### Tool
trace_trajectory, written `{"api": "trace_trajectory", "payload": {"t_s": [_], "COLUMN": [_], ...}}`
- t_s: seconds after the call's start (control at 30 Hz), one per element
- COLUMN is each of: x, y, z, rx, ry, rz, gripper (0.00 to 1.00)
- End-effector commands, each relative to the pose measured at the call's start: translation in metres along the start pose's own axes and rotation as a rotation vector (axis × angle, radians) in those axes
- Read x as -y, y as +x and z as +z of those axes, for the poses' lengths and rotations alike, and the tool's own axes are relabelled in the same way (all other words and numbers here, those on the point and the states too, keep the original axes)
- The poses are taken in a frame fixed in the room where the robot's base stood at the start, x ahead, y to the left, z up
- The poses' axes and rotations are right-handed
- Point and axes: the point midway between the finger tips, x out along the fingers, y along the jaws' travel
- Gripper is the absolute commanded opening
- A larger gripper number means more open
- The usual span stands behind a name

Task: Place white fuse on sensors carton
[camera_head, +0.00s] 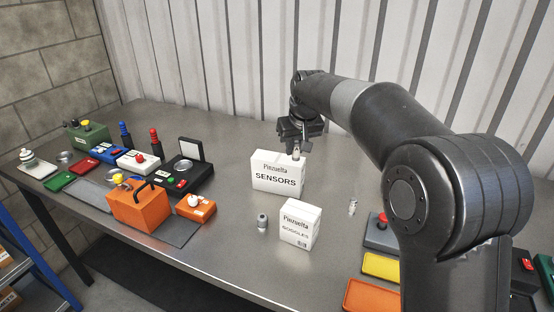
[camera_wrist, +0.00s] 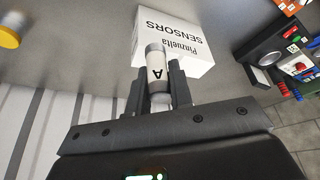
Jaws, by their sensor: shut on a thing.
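The white fuse (camera_wrist: 156,72), with metal end caps and a letter A on its side, is between the two fingers of my gripper (camera_wrist: 158,88). In the head view the gripper (camera_head: 298,146) is at the back right of the sensors carton (camera_head: 275,180), and the fuse (camera_head: 296,153) shows at the carton's top right edge. The carton is a white box marked SENSORS, upright on the metal bench. In the wrist view the carton (camera_wrist: 196,63) lies just beyond the fuse. I cannot tell whether the fuse touches it.
A white GOGGLES carton (camera_head: 299,226) and a small grey cylinder (camera_head: 262,222) stand in front. A clear small cylinder (camera_head: 352,208) is to the right. An orange toolbox (camera_head: 138,208) and several switch boxes fill the left. Coloured trays (camera_head: 381,267) lie at right.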

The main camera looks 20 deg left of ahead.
Motion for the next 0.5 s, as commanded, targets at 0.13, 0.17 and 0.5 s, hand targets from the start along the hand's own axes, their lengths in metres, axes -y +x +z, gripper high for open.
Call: {"api": "trace_trajectory", "payload": {"t_s": [0.13, 0.17, 0.5], "x": [-0.059, -0.068, -0.115], "y": [-0.021, -0.024, -0.042], "z": [-0.011, -0.012, -0.018], "rx": [-0.01, -0.011, -0.024], "ry": [-0.019, -0.026, -0.066], "rz": [-0.013, -0.017, -0.037], "gripper": [0.0, 0.0, 0.0]}}
